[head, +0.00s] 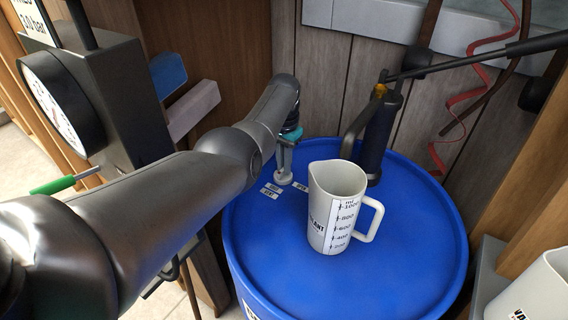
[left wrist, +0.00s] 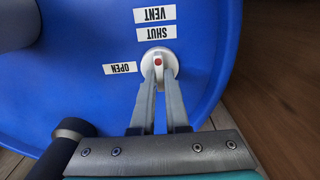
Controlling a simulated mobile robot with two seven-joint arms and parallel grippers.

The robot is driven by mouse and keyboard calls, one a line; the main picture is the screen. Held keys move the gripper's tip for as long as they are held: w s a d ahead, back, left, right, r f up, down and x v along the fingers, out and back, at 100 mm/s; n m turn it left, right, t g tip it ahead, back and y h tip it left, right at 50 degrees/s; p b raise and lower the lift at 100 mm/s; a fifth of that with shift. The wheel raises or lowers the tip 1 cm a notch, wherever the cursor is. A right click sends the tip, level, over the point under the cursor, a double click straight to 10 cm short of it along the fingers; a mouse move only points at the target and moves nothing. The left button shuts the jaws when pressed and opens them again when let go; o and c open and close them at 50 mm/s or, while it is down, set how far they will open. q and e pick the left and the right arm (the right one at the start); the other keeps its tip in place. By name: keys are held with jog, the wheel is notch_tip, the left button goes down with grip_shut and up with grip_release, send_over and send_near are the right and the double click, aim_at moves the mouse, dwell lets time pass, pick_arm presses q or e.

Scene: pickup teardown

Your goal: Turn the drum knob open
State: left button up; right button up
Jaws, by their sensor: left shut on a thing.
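The drum knob (head: 284,179) is a small pale round knob on the lid of the blue drum (head: 400,265), near its left rim. My left gripper (head: 285,168) points down at the knob, with its fingertips around it. In the left wrist view the two fingers (left wrist: 160,76) close on the middle of the knob (left wrist: 172,56), which carries a red mark. White labels lie around it: OPEN (left wrist: 120,68) to the left, SHUT (left wrist: 157,32) above, and VENT (left wrist: 154,14) beyond that. The fingers partly hide the knob, so I cannot tell exactly where it points.
A white measuring jug (head: 333,210) stands on the lid, right of the knob. A dark hand pump (head: 376,135) rises behind it. A gauge (head: 55,100) on a dark box stands at the left. The front of the lid is clear.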

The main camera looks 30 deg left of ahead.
pick_arm(q)
grip_shut()
jog(key=shift+n, duration=0.3)
jog(key=n+p, duration=0.1)
jog(key=n, duration=0.2)
jog(key=shift+a+r, duration=0.1)
jog(key=shift+a, duration=0.05)
jog(key=n, duration=0.5)
jog(key=shift+p, duration=0.35)
jog(key=n, duration=0.4)
jog(key=shift+s+a, duration=0.1)
jog(key=shift+a, duration=0.05)
jog(key=n+p, duration=0.1)
jog(key=n, duration=0.4)
jog(key=shift+n, duration=0.3)
jog(key=o, duration=0.6)
grip_release()
jog(key=shift+s, duration=0.1)
